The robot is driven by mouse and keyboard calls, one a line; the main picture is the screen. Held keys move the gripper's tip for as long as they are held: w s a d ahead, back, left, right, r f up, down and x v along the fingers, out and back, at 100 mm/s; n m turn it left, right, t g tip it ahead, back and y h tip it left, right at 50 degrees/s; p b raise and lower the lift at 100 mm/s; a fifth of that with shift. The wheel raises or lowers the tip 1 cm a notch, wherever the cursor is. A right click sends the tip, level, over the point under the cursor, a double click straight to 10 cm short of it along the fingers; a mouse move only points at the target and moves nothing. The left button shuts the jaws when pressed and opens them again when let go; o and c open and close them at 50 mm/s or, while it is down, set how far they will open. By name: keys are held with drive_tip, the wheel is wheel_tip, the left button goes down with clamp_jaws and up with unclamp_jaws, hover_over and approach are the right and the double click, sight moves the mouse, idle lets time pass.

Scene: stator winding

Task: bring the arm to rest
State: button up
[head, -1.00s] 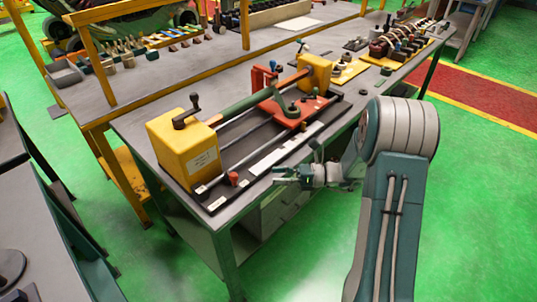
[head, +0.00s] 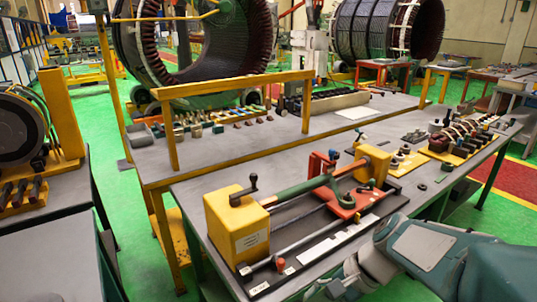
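My arm reaches in from the lower right corner in the head view, in front of the near workbench (head: 190,200). Its end, with my gripper (head: 322,291), is at the bottom edge of the picture and is partly cut off. The fingers do not show clearly, so I cannot tell whether they are open or shut. No held thing is visible. The end of the arm appears just in front of the winding fixture's black base, and I cannot tell the gap between them.
A fixture with a yellow block (head: 237,224) and a red carriage (head: 343,200) stands on the near bench. A second bench with a yellow frame (head: 172,135) stands behind. Large stators (head: 200,45) stand further back. Green floor (head: 130,215) is open between the benches at left.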

drive_tip(key=s+d+r+n+t+h, duration=0.5)
drive_tip(key=s+n+t+h, duration=0.1)
drive_tip(key=s+n+h, duration=0.1)
drive_tip(key=shift+s+d+r+n, duration=0.15)
drive_tip(key=shift+s+r+n, duration=0.25)
drive_tip(key=shift+n, duration=0.9)
drive_tip(key=shift+f, duration=0.1)
